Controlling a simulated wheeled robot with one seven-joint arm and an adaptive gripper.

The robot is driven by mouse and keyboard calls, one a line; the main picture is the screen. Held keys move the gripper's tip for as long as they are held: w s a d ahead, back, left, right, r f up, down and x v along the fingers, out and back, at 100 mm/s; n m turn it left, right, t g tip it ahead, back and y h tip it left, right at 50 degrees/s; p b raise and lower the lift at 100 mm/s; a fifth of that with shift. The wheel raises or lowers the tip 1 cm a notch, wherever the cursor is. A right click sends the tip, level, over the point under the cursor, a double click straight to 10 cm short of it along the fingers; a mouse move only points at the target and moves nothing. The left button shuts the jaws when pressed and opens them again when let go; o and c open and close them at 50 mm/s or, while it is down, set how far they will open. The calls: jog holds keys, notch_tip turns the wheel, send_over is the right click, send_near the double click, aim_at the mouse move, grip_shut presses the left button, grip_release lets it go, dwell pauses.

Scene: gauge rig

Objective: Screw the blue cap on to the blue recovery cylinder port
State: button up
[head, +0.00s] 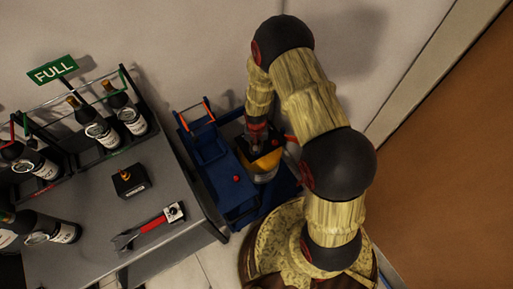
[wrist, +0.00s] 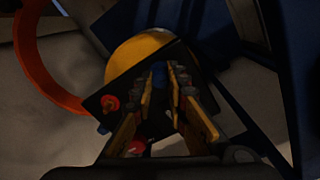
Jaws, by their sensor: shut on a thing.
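The recovery cylinder (head: 265,176) is yellow with a dark top and stands at the blue cart; in the wrist view its yellow body (wrist: 138,52) shows behind a black plate. My gripper (head: 258,144) is over the cylinder's top. In the wrist view my gripper (wrist: 161,84) is shut on the small blue cap (wrist: 159,74), which sits between the fingertips in front of the black plate. The blue port is not visible; I cannot tell whether the cap touches it. A red fitting (wrist: 110,102) sits on the plate left of the fingers.
The blue cart (head: 226,190) stands left of the cylinder, with a small red thing (head: 236,178) on it. A red-orange hose (wrist: 42,72) curves at left in the wrist view. A grey table (head: 88,205) holds bottles, a black box (head: 130,179) and a red-handled tool (head: 150,225).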

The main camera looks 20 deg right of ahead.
jog(key=shift+m, duration=1.3)
jog(key=shift+m, duration=0.4)
jog(key=m, duration=0.4)
jog(key=shift+m, duration=0.3)
jog(key=m, duration=0.3)
jog(key=shift+m, duration=1)
jog(key=shift+m+p, duration=0.3)
jog(key=shift+m, duration=1)
